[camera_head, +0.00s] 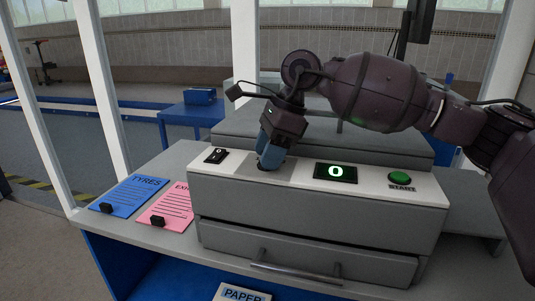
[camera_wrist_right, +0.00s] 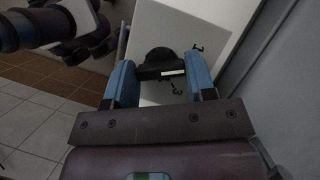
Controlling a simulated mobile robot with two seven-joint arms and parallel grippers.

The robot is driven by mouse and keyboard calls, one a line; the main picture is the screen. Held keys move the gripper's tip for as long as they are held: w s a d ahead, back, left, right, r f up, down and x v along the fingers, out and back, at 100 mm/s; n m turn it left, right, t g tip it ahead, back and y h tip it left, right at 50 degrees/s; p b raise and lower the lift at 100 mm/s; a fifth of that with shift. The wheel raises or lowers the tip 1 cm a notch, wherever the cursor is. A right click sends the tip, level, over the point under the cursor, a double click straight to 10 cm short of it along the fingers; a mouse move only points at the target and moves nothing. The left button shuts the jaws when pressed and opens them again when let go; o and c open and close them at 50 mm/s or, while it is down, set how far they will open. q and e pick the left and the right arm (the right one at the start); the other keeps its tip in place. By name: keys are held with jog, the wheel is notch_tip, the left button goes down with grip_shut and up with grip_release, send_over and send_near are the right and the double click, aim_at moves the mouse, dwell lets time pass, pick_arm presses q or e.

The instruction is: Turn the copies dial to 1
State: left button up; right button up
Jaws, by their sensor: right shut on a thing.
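My right gripper (camera_head: 268,163) points down at the white top panel of the grey copier (camera_head: 320,203), between the black switch and the display. It is shut on the black copies dial (camera_wrist_right: 160,57), which shows between my two blue fingers (camera_wrist_right: 160,80) in the right wrist view. A pale pointer mark lies on the dial's grip, and small printed marks stand beside it, too small to read surely. In the head view the gripper hides the dial. The display (camera_head: 336,172) reads a green 0. My left gripper is not in view.
A green START button (camera_head: 400,179) is at the panel's right and a black switch (camera_head: 216,156) at its left. A blue sheet (camera_head: 130,194) and a pink sheet (camera_head: 168,208) lie on the counter at left. A drawer with a handle (camera_head: 310,276) is below.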

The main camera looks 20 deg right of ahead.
jog(key=shift+w+n+g+b, duration=0.1)
jog(key=shift+n+g+b, duration=0.5)
jog(key=shift+n, duration=1)
jog(key=shift+r, duration=0.15)
jog(key=o, duration=0.9)
jog(key=v, duration=1)
jog(key=shift+d+r, duration=0.1)
jog(key=shift+r, duration=0.25)
jog(key=shift+f, duration=0.1)
